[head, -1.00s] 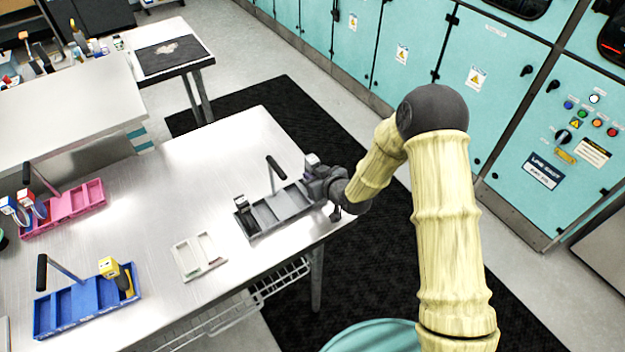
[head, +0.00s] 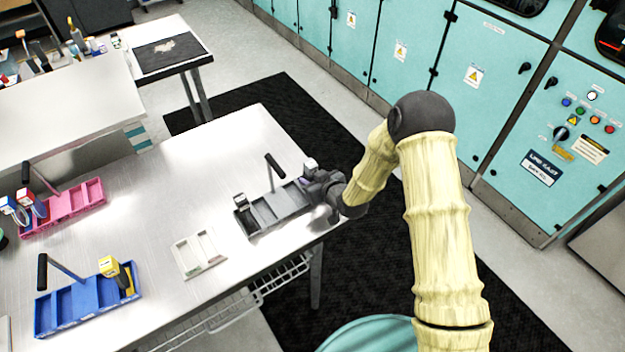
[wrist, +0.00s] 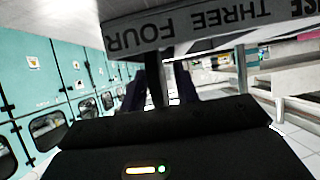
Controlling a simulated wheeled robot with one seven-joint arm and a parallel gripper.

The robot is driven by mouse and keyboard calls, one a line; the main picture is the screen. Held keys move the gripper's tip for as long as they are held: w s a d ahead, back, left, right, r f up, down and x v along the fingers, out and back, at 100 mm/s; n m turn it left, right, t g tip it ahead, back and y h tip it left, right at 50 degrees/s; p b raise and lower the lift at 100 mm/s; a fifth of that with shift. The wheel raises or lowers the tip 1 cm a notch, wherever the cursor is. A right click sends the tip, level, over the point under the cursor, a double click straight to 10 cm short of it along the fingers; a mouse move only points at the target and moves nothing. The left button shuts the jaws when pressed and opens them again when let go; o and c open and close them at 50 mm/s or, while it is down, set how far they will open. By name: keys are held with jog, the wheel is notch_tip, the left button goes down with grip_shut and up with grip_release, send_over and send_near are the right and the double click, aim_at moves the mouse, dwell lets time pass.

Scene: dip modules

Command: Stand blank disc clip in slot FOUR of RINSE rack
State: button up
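The grey RINSE rack (head: 262,233) lies near the table's right edge. In the wrist view its label edge (wrist: 205,22) reads THREE and FOUR upside down. A clip with a pale grey top (head: 310,164) stands upright at the rack's right end, at the FOUR end of the label. My gripper (head: 313,187) is around its lower part from the right. In the wrist view my fingers (wrist: 161,88) stand apart on either side of a dark upright part (wrist: 155,78), with a gap showing. The clip's foot in the slot is hidden.
A pale tray (head: 181,261), a blue rack (head: 45,317) and a pink rack (head: 97,192) lie to the left. Bare table lies between them.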

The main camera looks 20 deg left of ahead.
jog(key=shift+r, duration=0.15)
jog(key=b+v, duration=0.2)
jog(key=v, duration=1)
jog(key=shift+b, duration=0.4)
jog(key=d+r+m+h, duration=0.2)
jog(key=d+h, duration=0.3)
jog(key=d, duration=0.5)
jog(key=s+d+r+m+g+h, duration=0.2)
jog(key=s+d+r+m, duration=0.2)
jog(key=s+d, duration=0.2)
jog(key=s+d+r+m+g+h, duration=0.2)
jog(key=s+d+r+m+g, duration=0.1)
jog(key=s+d, duration=0.4)
jog(key=d+m, duration=0.1)
jog(key=d, duration=0.1)
jog(key=shift+s+d+r, duration=0.25)
jog(key=shift+d+r, duration=0.05)
jog(key=shift+r, duration=0.1)
